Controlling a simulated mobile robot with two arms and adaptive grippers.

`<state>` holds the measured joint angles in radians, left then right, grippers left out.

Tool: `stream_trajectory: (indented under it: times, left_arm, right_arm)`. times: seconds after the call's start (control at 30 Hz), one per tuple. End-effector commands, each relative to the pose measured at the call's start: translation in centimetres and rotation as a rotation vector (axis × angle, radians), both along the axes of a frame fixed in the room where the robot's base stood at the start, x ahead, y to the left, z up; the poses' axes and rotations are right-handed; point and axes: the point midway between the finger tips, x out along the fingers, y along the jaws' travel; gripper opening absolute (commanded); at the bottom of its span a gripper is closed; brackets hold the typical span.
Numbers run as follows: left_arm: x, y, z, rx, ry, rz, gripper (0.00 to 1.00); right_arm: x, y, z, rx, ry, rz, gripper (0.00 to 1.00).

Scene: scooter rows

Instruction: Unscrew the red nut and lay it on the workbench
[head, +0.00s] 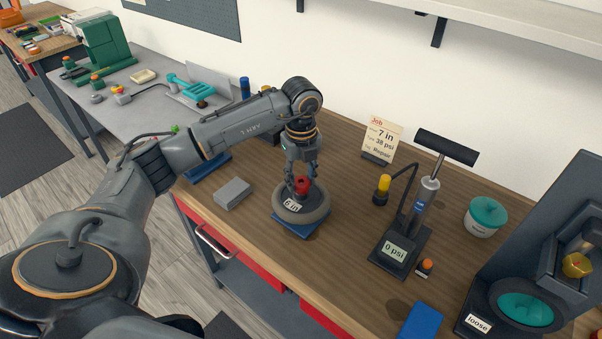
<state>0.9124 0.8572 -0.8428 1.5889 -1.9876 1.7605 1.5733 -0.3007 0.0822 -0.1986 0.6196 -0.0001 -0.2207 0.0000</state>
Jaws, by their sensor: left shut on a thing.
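The red nut (302,184) sits at the middle of a small grey wheel labelled "6 in" (318,212). The wheel lies flat on a blue pad (291,231) on the wooden workbench (257,251). My left gripper (301,180) reaches down from above and is shut on the red nut. The nut is at the wheel's hub; I cannot tell whether it is still on its thread. The fingers partly hide the nut. My right gripper is not in view.
A pump reading "0 psi" (396,249), a job card (382,138) and a teal-lidded tub (487,214) stand right of the wheel. A dark machine marked "loose" (478,322) is at far right. A grey block (233,194) lies left. Bare wood lies between wheel and pump.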

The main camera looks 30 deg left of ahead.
Motion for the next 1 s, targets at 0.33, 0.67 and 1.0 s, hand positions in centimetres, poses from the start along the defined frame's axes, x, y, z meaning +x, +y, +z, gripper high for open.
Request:
stream_trajectory:
  times: [0.33, 0.67, 1.0]
  left_arm:
    - [0.0, -0.1, 0.2, -0.002, 0.002, 0.463, 0.08]
    - [0.0, -0.1, 0.1, -0.003, 0.001, 0.821, 0.08]
    - [0.0, -0.2, -0.1, -0.004, 0.000, 0.893, 0.08]
  right_arm:
    - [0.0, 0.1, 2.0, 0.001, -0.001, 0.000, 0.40]
    - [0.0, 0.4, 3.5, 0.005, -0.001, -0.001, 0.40]
    - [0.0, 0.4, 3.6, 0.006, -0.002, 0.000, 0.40]
